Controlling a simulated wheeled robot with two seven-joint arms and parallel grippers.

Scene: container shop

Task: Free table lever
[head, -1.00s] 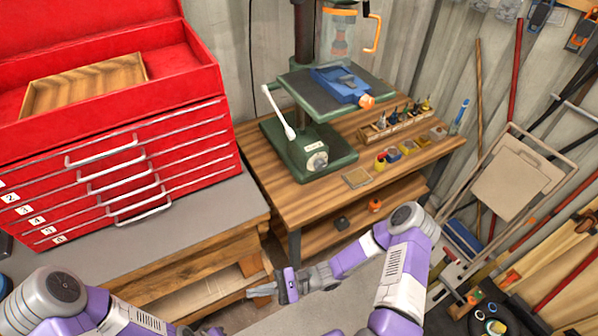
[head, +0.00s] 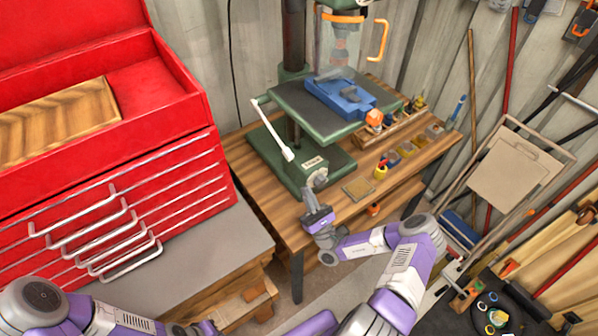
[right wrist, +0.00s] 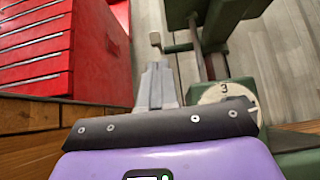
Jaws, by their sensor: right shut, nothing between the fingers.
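The green drill press (head: 302,125) stands on a wooden bench. A lever with a white grip (head: 273,131) slants down at the left of its table (head: 285,107). A pale lever end (right wrist: 156,41) on a dark rod shows beyond my fingers in the right wrist view. My right gripper (head: 309,191) is just in front of the dial, shut and empty, apart from the lever. Its fingers point forward in the right wrist view (right wrist: 157,83). My left gripper (head: 205,328) is barely visible at the bottom edge.
A blue vise (head: 341,97) sits on the press table. A rack of bits and small pots (head: 408,150) stands to the right on the bench. A red tool chest (head: 130,200) stands at left. A folded chair (head: 512,165) leans at right.

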